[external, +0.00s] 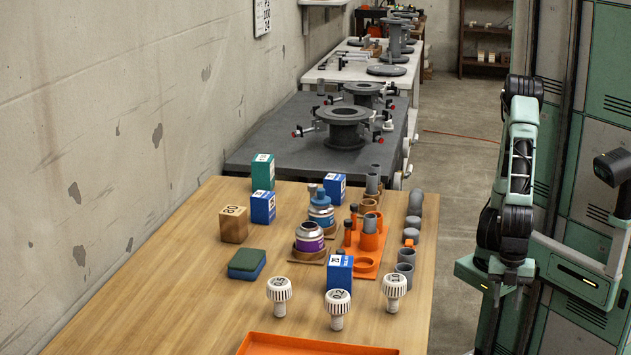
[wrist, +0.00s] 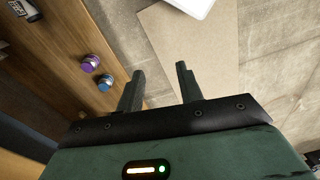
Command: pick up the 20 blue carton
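Three blue cartons with white labels stand on the wooden table in the external view: one at the back left (external: 263,207), one at the back centre (external: 335,187) and one near the front (external: 339,273). Their printed numbers are too small to read, so I cannot tell which is 20. My gripper (external: 508,290) hangs to the right of the table, apart from all cartons. In the wrist view my gripper (wrist: 158,88) has its two fingers apart with nothing between them, over the floor beside the table. No blue carton is clearly identifiable there.
A green carton (external: 263,172), brown block (external: 233,224), sponge (external: 247,264), capped jars (external: 310,237), grey pipe pieces (external: 405,275) and white knobbed fittings (external: 337,308) crowd the table (external: 150,300). An orange tray (external: 318,344) lies in front. Green cabinets (external: 590,130) stand at right.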

